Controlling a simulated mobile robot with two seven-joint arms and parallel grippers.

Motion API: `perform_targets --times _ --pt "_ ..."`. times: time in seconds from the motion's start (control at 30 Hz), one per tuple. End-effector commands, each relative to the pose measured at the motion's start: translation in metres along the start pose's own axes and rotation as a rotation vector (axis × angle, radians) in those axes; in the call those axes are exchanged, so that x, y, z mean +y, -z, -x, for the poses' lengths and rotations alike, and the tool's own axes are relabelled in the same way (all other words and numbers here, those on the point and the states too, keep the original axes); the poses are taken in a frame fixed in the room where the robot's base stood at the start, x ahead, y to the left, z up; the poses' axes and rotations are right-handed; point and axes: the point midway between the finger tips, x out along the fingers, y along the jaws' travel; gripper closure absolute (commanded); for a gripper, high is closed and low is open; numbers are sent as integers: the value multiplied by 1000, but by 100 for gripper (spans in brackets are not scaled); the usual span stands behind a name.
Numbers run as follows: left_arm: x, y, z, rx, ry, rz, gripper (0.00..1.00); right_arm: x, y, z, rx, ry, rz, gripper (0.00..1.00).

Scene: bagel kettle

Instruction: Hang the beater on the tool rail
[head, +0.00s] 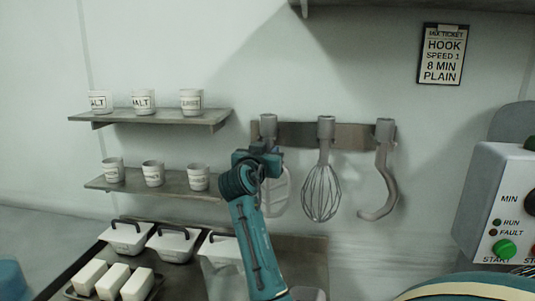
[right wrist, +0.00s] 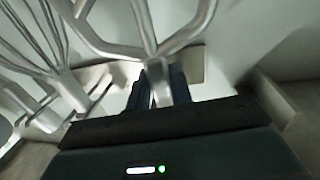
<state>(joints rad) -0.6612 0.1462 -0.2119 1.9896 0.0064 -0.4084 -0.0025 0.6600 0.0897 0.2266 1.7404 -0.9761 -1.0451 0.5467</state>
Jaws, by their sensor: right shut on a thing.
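The flat beater (head: 281,190) is upright at the left end of the tool rail (head: 294,134), partly hidden behind my arm. Its shank top (head: 268,126) shows in front of the rail; whether it sits on a peg I cannot tell. My right gripper (head: 262,158) is shut on the beater's shank, just below the rail. In the right wrist view the gripper's dark fingers (right wrist: 165,84) are around the shank, and the beater's metal frame (right wrist: 150,30) spreads above them. My left gripper is not in view.
The wire whisk (head: 322,190) and the dough hook (head: 378,193) hang on the rail to the right, the whisk close by. Two shelves with white cups (head: 191,101) are at left. White lidded tubs (head: 172,244) stand below. A control box (head: 500,200) is at right.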

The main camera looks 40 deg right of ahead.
Motion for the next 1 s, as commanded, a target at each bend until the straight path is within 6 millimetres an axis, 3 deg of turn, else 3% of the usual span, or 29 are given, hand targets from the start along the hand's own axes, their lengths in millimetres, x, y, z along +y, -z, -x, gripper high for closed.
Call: perform_targets --times 0.13,0.17,0.43,0.6,0.8,1.0 --pt "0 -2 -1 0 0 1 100 0 -2 0 -4 0 0 100" --pt "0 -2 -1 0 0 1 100 0 -2 0 -5 0 0 77" --pt "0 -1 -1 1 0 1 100 0 -3 0 -5 0 1 55" --pt "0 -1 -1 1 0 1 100 0 -3 0 -5 0 1 53" --pt "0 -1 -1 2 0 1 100 0 -4 0 -8 0 2 38" --pt "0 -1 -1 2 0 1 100 0 -3 0 -6 0 2 38"
